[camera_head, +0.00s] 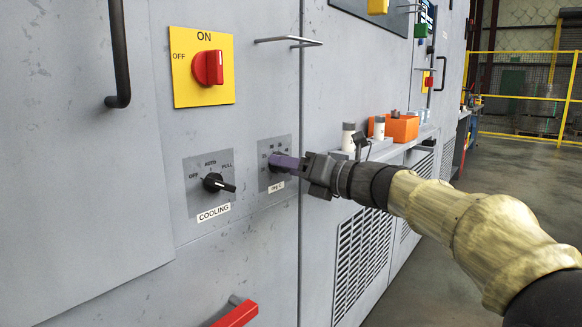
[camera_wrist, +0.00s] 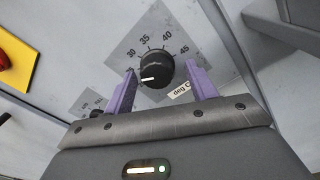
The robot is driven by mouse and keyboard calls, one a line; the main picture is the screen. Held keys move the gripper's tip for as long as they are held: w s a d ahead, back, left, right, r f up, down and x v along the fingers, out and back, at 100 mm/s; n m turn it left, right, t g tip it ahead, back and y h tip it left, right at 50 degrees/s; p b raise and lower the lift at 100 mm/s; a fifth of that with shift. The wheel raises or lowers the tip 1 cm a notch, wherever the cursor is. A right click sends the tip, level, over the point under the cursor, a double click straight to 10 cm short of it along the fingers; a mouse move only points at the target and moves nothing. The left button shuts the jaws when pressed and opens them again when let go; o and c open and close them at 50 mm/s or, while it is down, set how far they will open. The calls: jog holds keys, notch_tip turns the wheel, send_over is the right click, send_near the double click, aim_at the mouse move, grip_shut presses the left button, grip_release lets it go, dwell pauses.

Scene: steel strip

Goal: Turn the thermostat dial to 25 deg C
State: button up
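The thermostat dial (camera_wrist: 156,67) is a round black knob on a grey plate marked "deg C", with 30, 35, 40 and 45 readable around it. Its white pointer mark is at the knob's lower left, below the 30; the number there is partly hidden by the left finger. My gripper (camera_wrist: 161,68) is open, with one purple finger on each side of the dial. Gaps appear between fingers and knob, so I see no grip. In the head view my gripper (camera_head: 276,162) is at the thermostat plate (camera_head: 268,148) and covers the dial.
Left of the thermostat is the cooling selector (camera_head: 213,182), with a red ON/OFF switch (camera_head: 208,67) above it. A metal bar handle (camera_head: 290,41) sticks out above the thermostat. A red handle (camera_head: 237,313) is below. A ledge with an orange box (camera_head: 402,128) is at right.

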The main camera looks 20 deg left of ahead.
jog(key=shift+s+d+r, duration=0.1)
jog(key=p+v, duration=0.2)
jog(key=v, duration=1.5)
jog(key=shift+p, duration=0.4)
jog(key=shift+d, duration=0.1)
